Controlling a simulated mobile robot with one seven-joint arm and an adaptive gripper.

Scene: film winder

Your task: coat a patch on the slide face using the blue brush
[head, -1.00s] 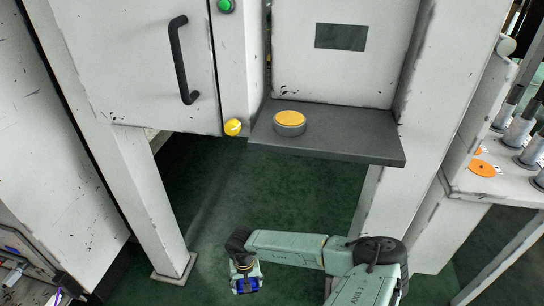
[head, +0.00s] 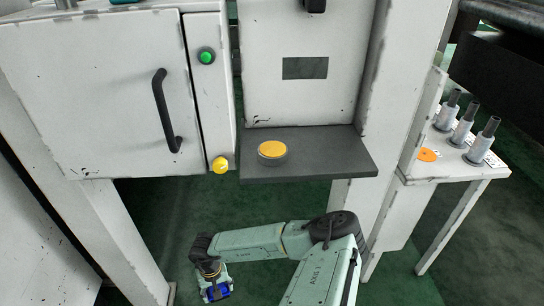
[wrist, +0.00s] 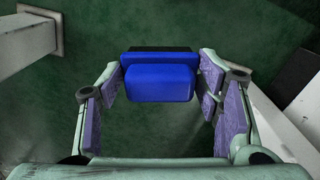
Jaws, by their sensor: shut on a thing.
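The blue brush (wrist: 160,82) is between my gripper's fingers (wrist: 160,85) in the wrist view, with a dark part behind its blue block. In the head view my gripper (head: 214,288) is low at the bottom, below and left of the dark shelf, with a bit of blue (head: 217,292) at its tip. An upright pale panel (head: 345,100), likely the slide face, stands behind the shelf and bears a dark grey rectangle (head: 305,68). A round tin with a yellow-orange top (head: 272,149) sits on the shelf, apart from my gripper.
The dark shelf (head: 330,165) juts out above my arm. A white cabinet door with a black handle (head: 166,110) is at left, beside a green button (head: 206,56) and a yellow knob (head: 220,165). White posts flank the open green floor. A side table (head: 450,166) holds several grey cylinders.

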